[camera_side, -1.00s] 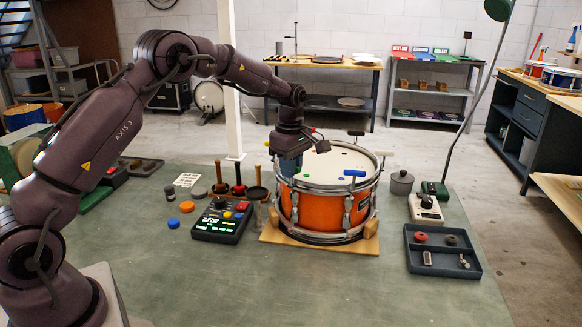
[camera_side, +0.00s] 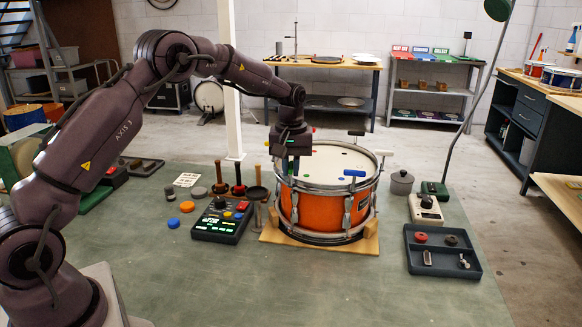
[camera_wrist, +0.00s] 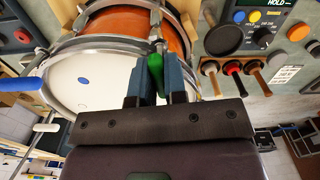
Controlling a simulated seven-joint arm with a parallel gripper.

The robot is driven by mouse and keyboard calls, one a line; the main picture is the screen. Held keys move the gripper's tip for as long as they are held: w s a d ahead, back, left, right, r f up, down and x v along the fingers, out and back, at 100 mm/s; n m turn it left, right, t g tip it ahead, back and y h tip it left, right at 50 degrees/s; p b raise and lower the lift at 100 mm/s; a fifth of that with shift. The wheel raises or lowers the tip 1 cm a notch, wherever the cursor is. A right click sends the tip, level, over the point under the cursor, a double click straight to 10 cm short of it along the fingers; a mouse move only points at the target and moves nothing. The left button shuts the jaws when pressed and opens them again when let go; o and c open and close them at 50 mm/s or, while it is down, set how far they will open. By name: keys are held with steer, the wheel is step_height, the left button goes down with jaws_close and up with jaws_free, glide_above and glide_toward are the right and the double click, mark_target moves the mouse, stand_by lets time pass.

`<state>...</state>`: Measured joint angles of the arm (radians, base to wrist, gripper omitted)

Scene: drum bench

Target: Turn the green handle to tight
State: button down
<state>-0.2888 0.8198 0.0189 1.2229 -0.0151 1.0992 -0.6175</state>
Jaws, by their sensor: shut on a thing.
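The orange drum (camera_side: 312,206) stands on a wooden base, with T-shaped handles around its rim. In the wrist view the green handle (camera_wrist: 155,68) sits at the drum's rim, between the two blue-grey fingers of my gripper (camera_wrist: 154,80). The gripper is shut on it. In the side view my gripper (camera_side: 290,166) points down at the left rim of the drum and mostly hides the green handle. The drum's white head (camera_wrist: 95,83) is beside the fingers.
A blue handle (camera_side: 354,173), a white one (camera_side: 384,153) and a black one (camera_side: 356,133) stand on the same rim. A control box (camera_side: 222,221) is left of the drum, near upright wooden-handled tools (camera_side: 238,180). A parts tray (camera_side: 441,264) lies right. The front bench is clear.

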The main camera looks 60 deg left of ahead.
steer(key=m, duration=0.4)
steer(key=shift+m, duration=0.3)
steer(key=m, duration=0.4)
steer(key=shift+m, duration=0.3)
steer(key=m, duration=0.4)
steer(key=shift+m, duration=0.3)
steer(key=m, duration=1.3)
steer(key=shift+m, duration=0.3)
steer(key=m, duration=0.4)
steer(key=shift+m, duration=2.5)
